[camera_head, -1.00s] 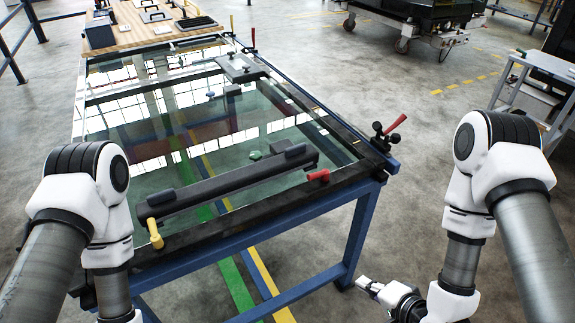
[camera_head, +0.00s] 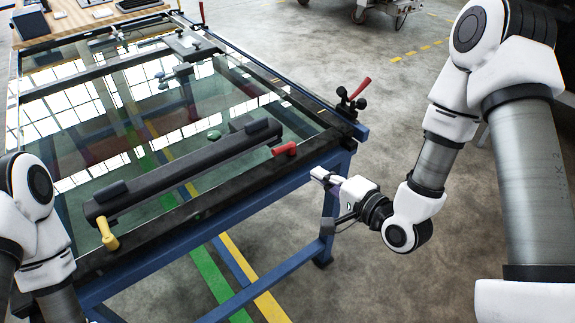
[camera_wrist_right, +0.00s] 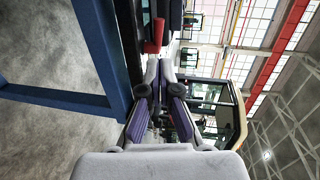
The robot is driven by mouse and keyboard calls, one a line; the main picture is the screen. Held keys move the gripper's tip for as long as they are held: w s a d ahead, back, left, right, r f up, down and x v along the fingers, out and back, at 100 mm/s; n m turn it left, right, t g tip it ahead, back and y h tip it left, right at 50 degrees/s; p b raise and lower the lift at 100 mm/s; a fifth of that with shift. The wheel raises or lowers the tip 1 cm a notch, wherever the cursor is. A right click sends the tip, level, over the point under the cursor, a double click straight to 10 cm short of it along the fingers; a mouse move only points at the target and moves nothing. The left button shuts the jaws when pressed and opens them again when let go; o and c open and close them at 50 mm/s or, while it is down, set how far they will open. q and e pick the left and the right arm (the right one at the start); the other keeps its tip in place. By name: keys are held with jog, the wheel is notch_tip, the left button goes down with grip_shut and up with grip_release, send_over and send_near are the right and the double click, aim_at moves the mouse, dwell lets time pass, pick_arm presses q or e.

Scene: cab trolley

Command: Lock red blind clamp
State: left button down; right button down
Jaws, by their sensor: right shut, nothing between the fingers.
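The red blind clamp handle (camera_head: 284,149) sits at the right end of the long black blind bar (camera_head: 190,172), on the near edge of the trolley. It lies roughly flat, pointing right. In the right wrist view a red handle (camera_wrist_right: 153,37) shows just beyond the fingertips. My right gripper (camera_head: 317,174) is shut and empty, just right of the red handle and somewhat lower in the picture, apart from it. Its closed fingers (camera_wrist_right: 158,66) also show in the right wrist view. My left arm shows at lower left, but its gripper is out of view.
A yellow clamp handle (camera_head: 108,236) hangs at the bar's left end. A toggle clamp with a red lever (camera_head: 359,90) stands on the trolley's right corner. The blue trolley frame (camera_head: 328,215) is close to my right gripper. The floor to the right is open.

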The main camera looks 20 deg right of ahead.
aim_at(281, 152)
jog(key=p+x, duration=0.1)
jog(key=x, duration=1.1)
jog(key=shift+d+f, duration=0.1)
pick_arm(q)
jog(key=shift+f, duration=0.35)
jog(key=shift+w+a, duration=0.1)
pick_arm(e)
jog(key=shift+d, duration=0.1)
